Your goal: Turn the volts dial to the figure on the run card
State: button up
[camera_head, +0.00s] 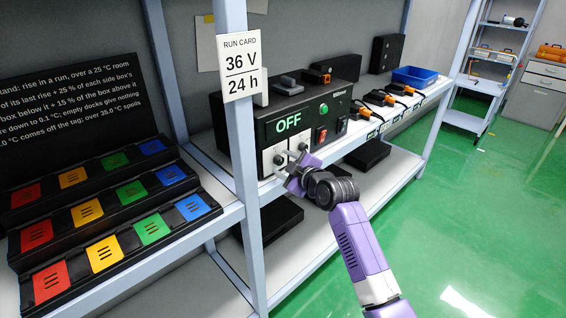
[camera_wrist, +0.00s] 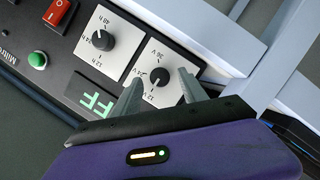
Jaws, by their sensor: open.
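The run card (camera_head: 240,66) hangs on the shelf post and reads 36 V and 24 h. The volts dial (camera_wrist: 159,77) is a dark round knob on a white plate with V figures. Its pointer setting is too small to read surely. The plate also shows in the head view (camera_head: 272,158). My gripper (camera_wrist: 158,84) is open, its fingers one on each side of the volts dial; contact cannot be told. In the head view my gripper (camera_head: 292,161) is at the panel's front and partly covers the plates. The black power unit's green display (camera_head: 289,123) reads OFF.
The hours dial (camera_wrist: 103,40) is beside the volts dial. A red rocker switch (camera_head: 321,135) and a green button (camera_head: 323,108) are further right. The shelf post (camera_head: 244,170) stands close left of the unit. Cables with orange parts (camera_head: 380,98) and a blue bin (camera_head: 414,76) are to the right.

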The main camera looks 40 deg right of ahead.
jog(key=shift+w+d+f, duration=0.1)
jog(key=shift+w, duration=0.35)
grip_shut()
